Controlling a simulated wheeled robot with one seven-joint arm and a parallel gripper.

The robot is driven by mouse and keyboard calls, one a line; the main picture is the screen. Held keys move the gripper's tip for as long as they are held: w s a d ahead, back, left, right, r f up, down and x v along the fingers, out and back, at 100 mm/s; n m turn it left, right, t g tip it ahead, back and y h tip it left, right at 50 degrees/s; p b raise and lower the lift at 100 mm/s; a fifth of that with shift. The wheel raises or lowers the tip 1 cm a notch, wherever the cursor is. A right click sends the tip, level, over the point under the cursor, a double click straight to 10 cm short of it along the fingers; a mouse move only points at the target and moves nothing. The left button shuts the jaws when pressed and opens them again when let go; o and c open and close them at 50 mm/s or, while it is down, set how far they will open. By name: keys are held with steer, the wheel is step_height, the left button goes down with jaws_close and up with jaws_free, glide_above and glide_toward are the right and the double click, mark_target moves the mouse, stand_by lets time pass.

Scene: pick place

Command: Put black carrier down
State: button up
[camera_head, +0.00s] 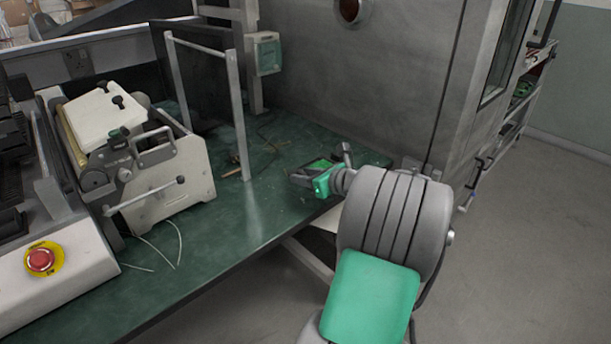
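My arm reaches in from the lower right, and my gripper (318,174) is low over the right end of the green tabletop (215,246). A small dark, flat piece (300,179) shows at the gripper's end, at or just above the tabletop. I cannot tell whether it is the black carrier or a part of the gripper's fingers. The fingertips are too small and partly hidden by the wrist, so their opening cannot be made out. No other object is clearly the black carrier.
A white machine with levers (165,175) stands on the table's left. A red stop button (40,260) is at front left. An upright metal frame (236,115) stands mid-table. A grey cabinet wall (365,75) rises behind my gripper. The tabletop's front middle is bare.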

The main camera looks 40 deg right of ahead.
steer(key=p+v, duration=0.2)
steer(key=v, duration=1)
steer(key=shift+r+p, duration=0.2)
steer(key=shift+p, duration=0.15)
